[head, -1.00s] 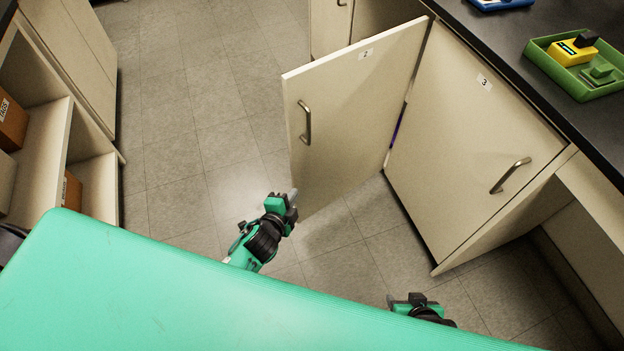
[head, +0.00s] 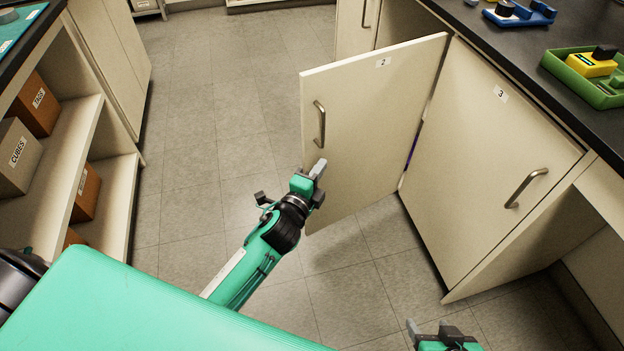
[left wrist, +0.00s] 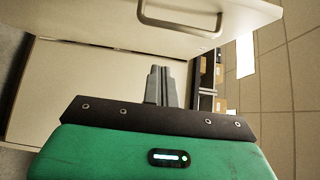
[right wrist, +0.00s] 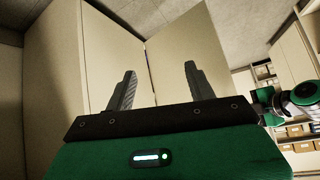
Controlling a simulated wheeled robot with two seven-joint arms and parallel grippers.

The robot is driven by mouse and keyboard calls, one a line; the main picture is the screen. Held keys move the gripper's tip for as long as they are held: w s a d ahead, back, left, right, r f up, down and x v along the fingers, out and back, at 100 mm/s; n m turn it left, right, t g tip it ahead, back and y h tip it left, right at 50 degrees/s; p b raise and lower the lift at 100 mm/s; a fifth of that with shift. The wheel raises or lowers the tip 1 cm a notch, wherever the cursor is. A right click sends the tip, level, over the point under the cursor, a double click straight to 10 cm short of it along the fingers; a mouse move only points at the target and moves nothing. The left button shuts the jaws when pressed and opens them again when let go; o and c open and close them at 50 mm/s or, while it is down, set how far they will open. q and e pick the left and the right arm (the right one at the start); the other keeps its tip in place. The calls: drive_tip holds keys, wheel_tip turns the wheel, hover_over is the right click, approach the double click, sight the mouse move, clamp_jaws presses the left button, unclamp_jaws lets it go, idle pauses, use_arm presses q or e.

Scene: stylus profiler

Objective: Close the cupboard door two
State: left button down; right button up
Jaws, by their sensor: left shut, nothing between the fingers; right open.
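Cupboard door two (head: 372,125), cream with a "2" label and a metal bar handle (head: 320,124), stands swung open into the aisle. My left gripper (head: 318,170) is shut and empty. It is by the door's free edge, below the handle; I cannot tell whether it touches. In the left wrist view the shut fingers (left wrist: 161,86) point towards a cream panel, with a handle (left wrist: 180,16) above them. My right gripper (head: 428,331) is at the bottom of the head view, partly cut off. In the right wrist view its fingers (right wrist: 158,88) are apart with nothing between them.
Door three (head: 490,160) is shut, to the right of door two. The black counter (head: 520,70) above holds a green tray (head: 585,85) and a blue item (head: 520,14). Shelves with labelled boxes (head: 35,105) stand at the left. The grey floor between is clear.

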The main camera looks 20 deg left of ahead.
use_arm(q)
drive_tip(key=w+a, duration=0.2)
drive_tip(key=w, duration=0.5)
drive_tip(key=shift+b, duration=0.3)
drive_tip(key=shift+a, duration=0.15)
